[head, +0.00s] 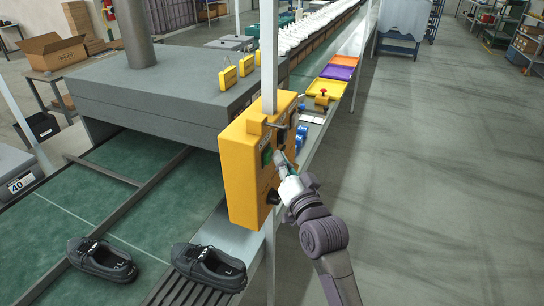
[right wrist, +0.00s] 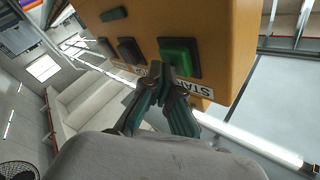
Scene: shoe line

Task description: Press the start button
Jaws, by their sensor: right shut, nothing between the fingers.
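The yellow control box (head: 239,186) is mounted on a pale post beside the conveyor. Its green start button (head: 266,155) is on the front face; in the right wrist view the square green button (right wrist: 180,54) shows with a partly covered white label (right wrist: 192,88) beside it. My right gripper (head: 280,158) is shut and empty, pointing at the panel just right of the button. In the right wrist view its fingertips (right wrist: 166,74) overlap the label and lie close to the button's lower left edge. I cannot tell whether they touch the box. My left gripper is not in view.
Two black shoes (head: 101,259) (head: 209,266) sit at the front left, on the green belt and dark rollers. A grey machine housing (head: 150,95) stands behind the box. Coloured trays (head: 324,88) lie on the side shelf. The floor (head: 440,180) at right is clear.

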